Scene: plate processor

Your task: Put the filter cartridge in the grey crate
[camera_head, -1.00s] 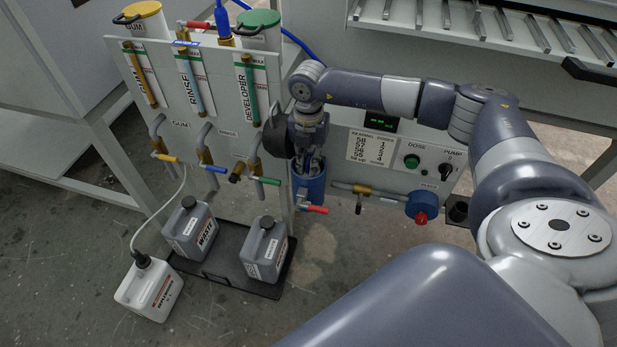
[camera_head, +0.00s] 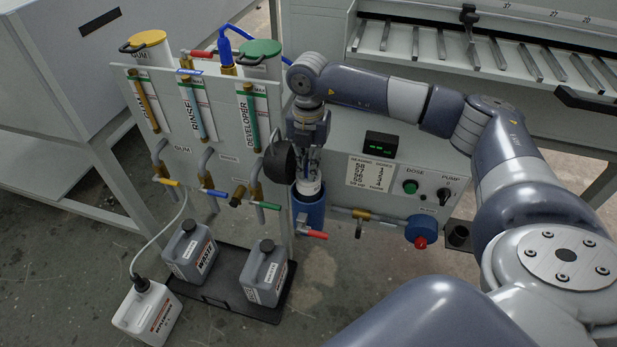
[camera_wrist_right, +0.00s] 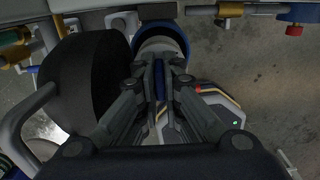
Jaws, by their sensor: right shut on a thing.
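My right gripper (camera_head: 311,172) points down above the blue filter housing (camera_head: 311,216). It is shut on the white filter cartridge (camera_head: 309,188), whose top shows above the housing's rim. The lower part of the cartridge is hidden inside the housing. In the right wrist view, the gripper (camera_wrist_right: 160,72) largely covers the cartridge, and the pale cartridge top (camera_wrist_right: 158,45) shows beyond the fingers with the blue housing rim (camera_wrist_right: 160,27) around it. The grey crate is not in view. My left gripper is not in view.
A black round part (camera_head: 280,161) stands close to the left of my gripper. A red-handled valve (camera_head: 313,234) is beside the housing. Grey bottles (camera_head: 190,252) (camera_head: 264,273) stand on a black tray (camera_head: 226,296), with a white bottle (camera_head: 148,312) near it. The control panel (camera_head: 395,185) is at right.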

